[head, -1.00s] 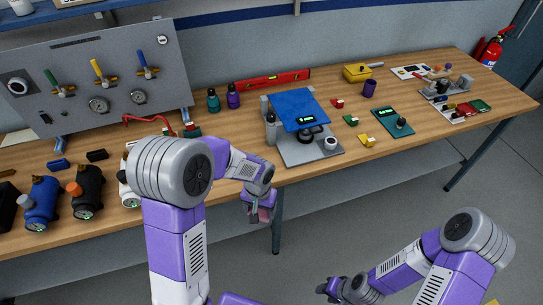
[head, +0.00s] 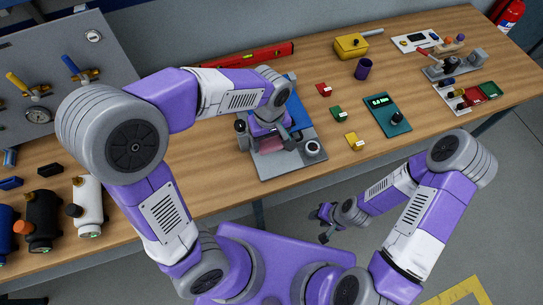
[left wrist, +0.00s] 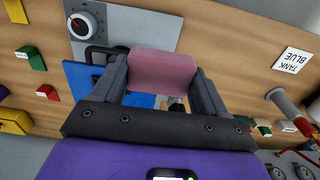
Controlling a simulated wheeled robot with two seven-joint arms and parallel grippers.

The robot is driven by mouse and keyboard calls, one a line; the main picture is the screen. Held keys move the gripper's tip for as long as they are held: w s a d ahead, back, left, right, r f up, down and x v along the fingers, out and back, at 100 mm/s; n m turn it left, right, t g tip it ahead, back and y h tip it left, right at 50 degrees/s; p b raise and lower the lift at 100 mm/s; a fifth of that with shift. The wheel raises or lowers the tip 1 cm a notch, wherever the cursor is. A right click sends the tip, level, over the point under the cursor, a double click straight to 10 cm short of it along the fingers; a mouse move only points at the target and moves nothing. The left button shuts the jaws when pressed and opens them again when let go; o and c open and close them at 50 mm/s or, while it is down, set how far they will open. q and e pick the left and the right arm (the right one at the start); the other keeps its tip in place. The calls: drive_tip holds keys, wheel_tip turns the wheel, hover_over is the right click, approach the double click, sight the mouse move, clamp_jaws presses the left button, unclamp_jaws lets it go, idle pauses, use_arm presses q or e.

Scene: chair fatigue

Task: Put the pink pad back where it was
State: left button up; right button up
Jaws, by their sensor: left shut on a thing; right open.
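The pink pad (left wrist: 161,72) sits between the two fingers of my left gripper (left wrist: 158,84), which is shut on it. In the head view my left gripper (head: 270,137) is over the grey machine (head: 285,166) on the bench, and a bit of pink shows beneath it. The machine has a blue plate (head: 297,110) and a round dial (head: 312,148). Arm and gripper hide much of the machine, and I cannot tell whether the pad touches it. My right gripper (head: 327,222) is open and empty in front of the bench.
Red, green and yellow blocks (head: 338,113) and a teal device (head: 386,114) lie right of the machine. A purple cup (head: 362,69) and a yellow box (head: 351,46) stand behind them. Several bottle-like containers (head: 88,205) stand at the left. A red level (head: 243,55) lies at the back.

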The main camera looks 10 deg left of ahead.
sight(270, 168)
use_arm(q)
wheel_tip(270, 168, down, 14)
drive_tip(key=shift+f+b, duration=0.15)
drive_tip(key=shift+b, duration=0.95)
drive_tip(key=shift+f, duration=0.1)
drive_tip(key=o, duration=0.5)
drive_tip(key=shift+f, duration=0.1)
drive_tip(key=o, duration=0.4)
drive_tip(key=shift+o, duration=0.2)
drive_tip(key=shift+r, duration=0.55)
wheel_tip(270, 168, up, 11)
drive_tip(key=shift+r+p, duration=0.15)
drive_tip(key=shift+p, duration=0.95)
